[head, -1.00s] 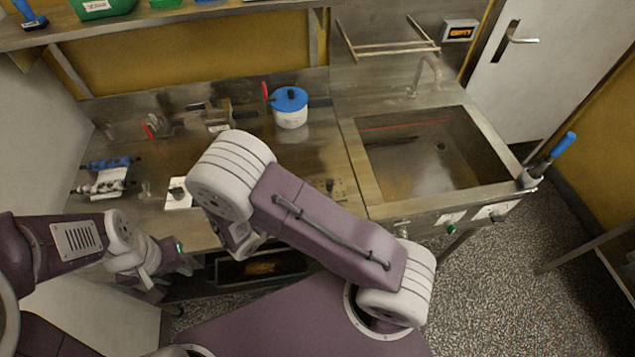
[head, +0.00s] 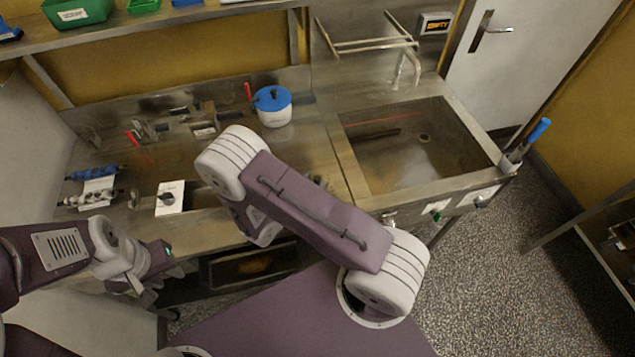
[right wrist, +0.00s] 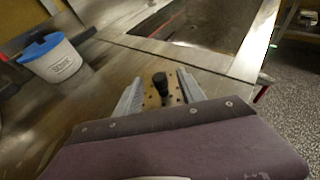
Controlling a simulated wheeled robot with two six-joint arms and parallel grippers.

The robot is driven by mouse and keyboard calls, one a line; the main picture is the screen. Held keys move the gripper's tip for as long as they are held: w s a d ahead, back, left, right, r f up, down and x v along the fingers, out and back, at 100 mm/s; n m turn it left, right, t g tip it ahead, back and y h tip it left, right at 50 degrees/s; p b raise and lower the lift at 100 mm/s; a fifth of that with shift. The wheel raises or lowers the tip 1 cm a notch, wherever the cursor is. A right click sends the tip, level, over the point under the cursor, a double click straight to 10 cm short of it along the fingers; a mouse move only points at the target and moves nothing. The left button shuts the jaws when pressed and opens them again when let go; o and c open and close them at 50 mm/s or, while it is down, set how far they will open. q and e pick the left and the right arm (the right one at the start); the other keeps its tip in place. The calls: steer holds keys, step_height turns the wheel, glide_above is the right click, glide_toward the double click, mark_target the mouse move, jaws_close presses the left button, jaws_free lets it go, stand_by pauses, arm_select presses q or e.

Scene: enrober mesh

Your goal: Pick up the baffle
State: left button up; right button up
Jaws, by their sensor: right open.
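A small brass-coloured plate with holes and a black knob (right wrist: 160,84), which looks like the baffle, lies on the steel worktop in the right wrist view. My right gripper (right wrist: 160,93) is open, with one finger on each side of the plate and knob in that view. I cannot tell whether the fingers touch it. In the head view my right forearm hides the right gripper and most of the plate. My left gripper (head: 147,291) is at the lower left, in front of the worktop's front edge; its fingers are too small to read.
A white pot with a blue lid (head: 273,107) stands at the back of the worktop, also in the right wrist view (right wrist: 55,60). A sink (head: 415,145) is to the right. A white card with a black knob (head: 170,205) and blue and white rollers (head: 95,173) lie left.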

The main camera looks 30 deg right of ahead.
steer(key=shift+w+d+f, duration=0.15)
jaws_close()
